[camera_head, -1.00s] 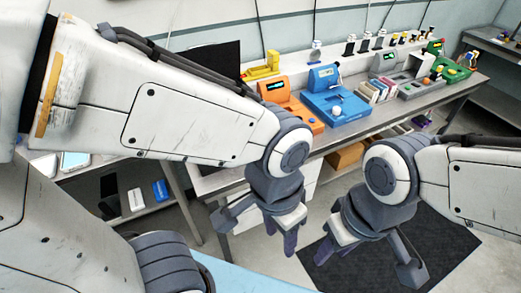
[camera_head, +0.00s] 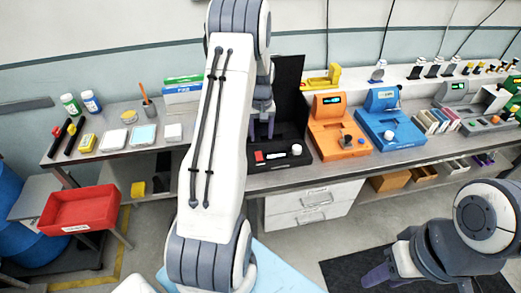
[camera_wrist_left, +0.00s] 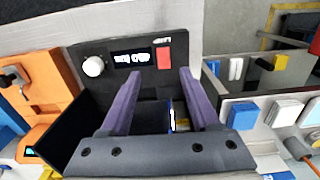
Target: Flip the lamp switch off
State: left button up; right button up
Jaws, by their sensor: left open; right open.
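A black device (camera_head: 280,163) stands on the bench with a tall black back panel. Its front carries a red switch (camera_head: 259,157), a small display and a white knob (camera_head: 297,150). In the left wrist view the red switch (camera_wrist_left: 163,57) sits beside the lit display (camera_wrist_left: 131,57), with the knob (camera_wrist_left: 93,66) further left. My left gripper (camera_head: 263,122) is over the device, behind its front panel. In the wrist view its purple fingers (camera_wrist_left: 160,78) are apart and empty, pointing towards the switch side. My right gripper (camera_head: 380,272) is low at the right, away from the bench, partly hidden.
An orange device (camera_head: 335,138) and a blue device (camera_head: 395,130) stand right of the black one. Bottles, a pencil cup and boxes stand on the bench at left. A red bin (camera_head: 82,210) is at lower left. White drawers (camera_head: 312,203) are below the bench.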

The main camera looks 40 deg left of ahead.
aim_at(259, 158)
pick_arm(q)
jog(key=f+p, duration=0.1)
jog(key=f, duration=0.2)
jog(key=f+p, duration=0.1)
jog(key=f, duration=0.2)
jog(key=f+p, duration=0.1)
jog(key=f, duration=0.2)
jog(key=shift+s+a+f+p, duration=0.1)
jog(key=shift+a+f+p, duration=0.25)
jog(key=shift+a+p, duration=0.05)
jog(key=shift+f, duration=0.55)
grip_shut()
